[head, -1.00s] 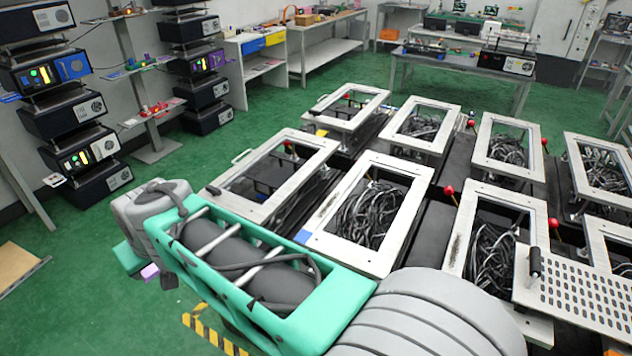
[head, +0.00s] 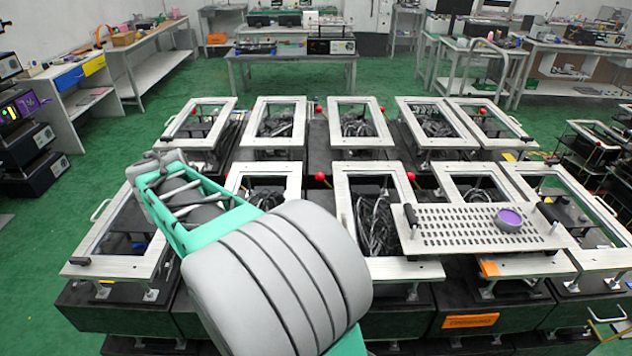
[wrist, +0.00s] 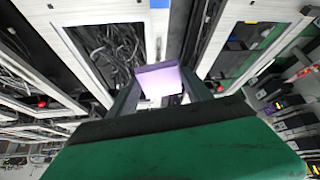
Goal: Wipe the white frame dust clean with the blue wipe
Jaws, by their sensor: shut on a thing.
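My gripper (wrist: 161,88) is shut on a lavender block (wrist: 160,82) in the wrist view; whether it is the blue wipe I cannot tell. The gripper is hidden behind my arm in the head view. A small blue patch (wrist: 154,4) shows on a white frame strip at the top of the wrist view. Several white frames stand on dark bases; the front middle one (head: 348,218) has faint dark marks on its left rail, perhaps dust. White frame rails (wrist: 70,62) lie beyond and around the block; contact cannot be told.
A perforated plate (head: 450,232) with black handles lies over the front right frames, with a purple round item (head: 509,219) on it. Red knobs (head: 321,177) stick up between frames. Green floor (head: 40,240) is open at left. Cables fill several frame openings.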

